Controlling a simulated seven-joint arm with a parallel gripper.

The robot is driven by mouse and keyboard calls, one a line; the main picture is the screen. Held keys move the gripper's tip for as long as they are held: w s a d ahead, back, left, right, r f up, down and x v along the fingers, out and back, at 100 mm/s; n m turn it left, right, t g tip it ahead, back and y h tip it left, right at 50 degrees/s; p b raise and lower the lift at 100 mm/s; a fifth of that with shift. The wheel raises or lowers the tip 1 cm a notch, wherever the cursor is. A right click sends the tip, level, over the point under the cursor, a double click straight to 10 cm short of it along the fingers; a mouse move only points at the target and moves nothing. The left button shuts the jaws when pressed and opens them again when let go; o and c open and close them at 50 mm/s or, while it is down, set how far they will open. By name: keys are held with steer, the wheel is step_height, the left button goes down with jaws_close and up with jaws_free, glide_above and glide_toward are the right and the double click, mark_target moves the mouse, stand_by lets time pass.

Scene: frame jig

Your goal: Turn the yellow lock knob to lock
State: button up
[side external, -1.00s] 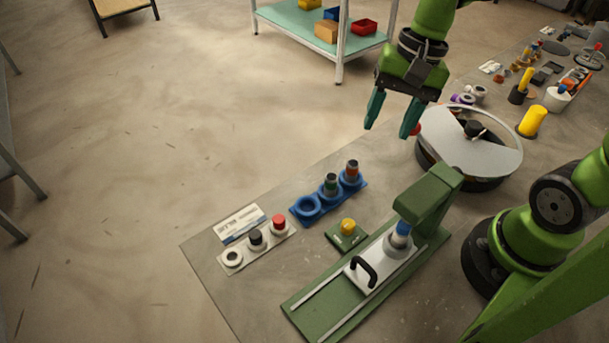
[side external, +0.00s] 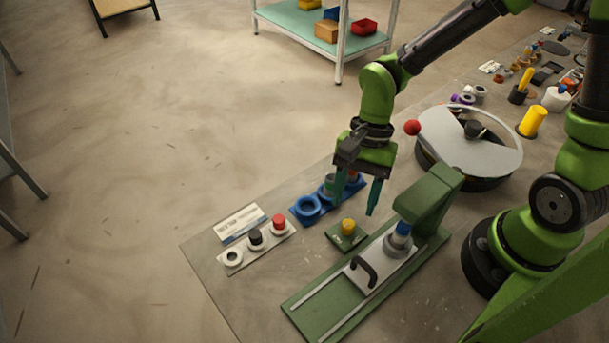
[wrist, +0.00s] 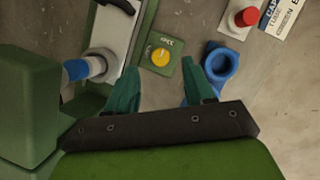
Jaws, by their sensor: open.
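The yellow lock knob (side external: 348,226) stands on a small green base plate (side external: 338,238) beside the green slide fixture. In the wrist view the yellow knob (wrist: 160,57) shows from above with a mark on its top, and lettering lies on the plate near it. My gripper (side external: 354,206) is open and empty, pointing down above the table, over and behind the knob. In the wrist view its two teal fingertips (wrist: 160,75) are spread, with the knob between and beyond them. I cannot tell the height gap exactly, but the fingers appear apart from the knob.
The green fixture (side external: 428,195) with a raised head stands right of the knob, its white carriage (side external: 365,275) bearing a black handle. A blue holder (side external: 307,208) with several rings lies left, partly behind my fingers. A button strip (side external: 232,257) is at front left.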

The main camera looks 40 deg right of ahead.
mark_target(348, 224)
steer(key=x, duration=0.5)
jaws_close()
